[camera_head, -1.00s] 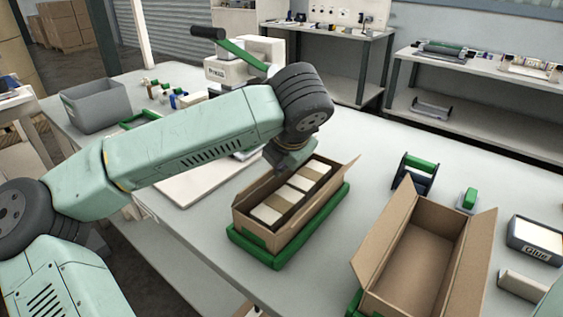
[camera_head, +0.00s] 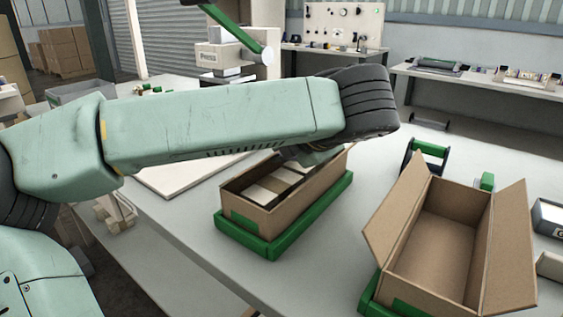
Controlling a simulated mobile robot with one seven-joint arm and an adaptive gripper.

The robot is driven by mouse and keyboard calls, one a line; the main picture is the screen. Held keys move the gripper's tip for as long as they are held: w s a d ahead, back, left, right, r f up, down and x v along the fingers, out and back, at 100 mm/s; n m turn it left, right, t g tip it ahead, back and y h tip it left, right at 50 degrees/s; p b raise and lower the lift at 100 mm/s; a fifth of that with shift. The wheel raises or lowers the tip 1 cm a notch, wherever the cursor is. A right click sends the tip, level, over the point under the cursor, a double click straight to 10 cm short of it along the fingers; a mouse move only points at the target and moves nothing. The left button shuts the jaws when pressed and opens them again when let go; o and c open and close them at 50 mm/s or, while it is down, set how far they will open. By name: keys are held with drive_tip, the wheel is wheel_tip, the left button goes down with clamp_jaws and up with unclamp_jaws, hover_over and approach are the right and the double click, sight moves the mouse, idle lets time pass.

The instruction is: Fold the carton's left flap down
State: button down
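A brown carton (camera_head: 287,213) with cream and brown blocks (camera_head: 262,194) inside sits in a green tray (camera_head: 268,250) at centre. My arm crosses above its far end and hides part of its rim and flaps. A second brown carton (camera_head: 437,245), empty, stands at right in another green frame. Its left flap (camera_head: 400,205) and right flap (camera_head: 511,245) stand up and lean outward. My gripper (camera_head: 315,154) shows only as a small grey part under the wrist, at the filled carton's far end. Its fingers are hidden, and contact with the carton cannot be told.
A white board (camera_head: 170,181) lies left of the filled carton. A press with a green lever (camera_head: 240,36) stands behind my arm. A green-handled tool (camera_head: 428,150) and a dark label box (camera_head: 549,217) are near the empty carton. Bare table separates the cartons.

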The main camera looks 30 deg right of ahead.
idle(0.3)
drive_tip(key=c, duration=1.8)
unclamp_jaws()
drive_tip(key=shift+c, duration=0.2)
drive_tip(key=shift+r+p, duration=0.1)
drive_tip(key=shift+p, duration=0.2)
